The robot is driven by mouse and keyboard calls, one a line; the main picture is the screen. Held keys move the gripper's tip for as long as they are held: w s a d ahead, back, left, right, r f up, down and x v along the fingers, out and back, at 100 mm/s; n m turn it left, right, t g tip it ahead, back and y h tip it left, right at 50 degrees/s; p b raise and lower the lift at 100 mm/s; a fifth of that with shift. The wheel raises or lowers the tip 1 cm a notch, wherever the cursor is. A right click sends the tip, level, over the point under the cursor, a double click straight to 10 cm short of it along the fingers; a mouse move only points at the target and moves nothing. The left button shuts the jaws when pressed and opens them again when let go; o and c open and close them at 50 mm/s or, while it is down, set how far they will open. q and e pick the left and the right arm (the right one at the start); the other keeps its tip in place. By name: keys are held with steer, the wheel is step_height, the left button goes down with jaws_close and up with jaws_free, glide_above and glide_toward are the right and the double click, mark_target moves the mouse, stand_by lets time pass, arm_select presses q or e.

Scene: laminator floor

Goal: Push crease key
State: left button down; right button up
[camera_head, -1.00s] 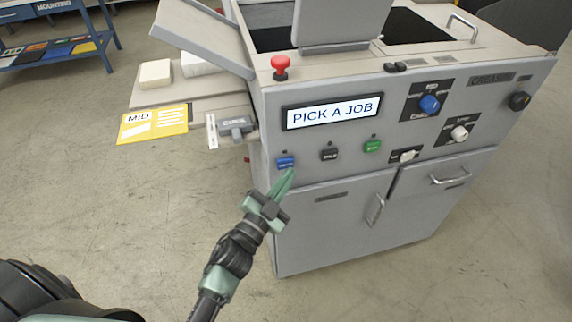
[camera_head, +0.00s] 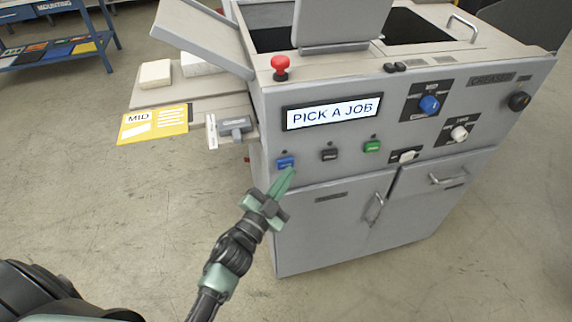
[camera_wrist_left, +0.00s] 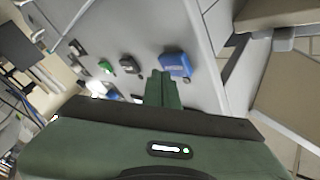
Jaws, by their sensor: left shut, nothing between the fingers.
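The blue key (camera_head: 285,162) sits at the left end of a row on the grey machine's front panel (camera_head: 330,180). To its right are a black key (camera_head: 329,154) and a green key (camera_head: 372,146). The lettering on the keys is too small to read. My left gripper (camera_head: 288,174) is shut and empty, its tips just below the blue key in the head view. In the left wrist view the blue key (camera_wrist_left: 175,65) shows just beside the fingertips (camera_wrist_left: 160,76). I cannot tell whether they touch it. My right gripper is not in view.
The display (camera_head: 333,111) reads "PICK A JOB". A red mushroom button (camera_head: 280,67) stands on the machine's top edge. A side tray (camera_head: 200,88) with a yellow MID card (camera_head: 153,124) juts out at left. Knobs (camera_head: 430,104) are at right.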

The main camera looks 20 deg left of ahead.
arm_select(q)
steer(key=shift+w+a, duration=0.15)
steer(key=shift+w, duration=0.05)
steer(key=shift+w+a, duration=0.15)
steer(key=shift+w, duration=0.1)
stand_by(0.6)
steer(key=shift+s, duration=0.1)
steer(key=shift+s+d, duration=0.4)
steer(key=shift+s, duration=0.15)
steer(key=s+d, duration=0.3)
steer(key=s, duration=0.2)
steer(key=shift+d, duration=0.2)
stand_by(0.5)
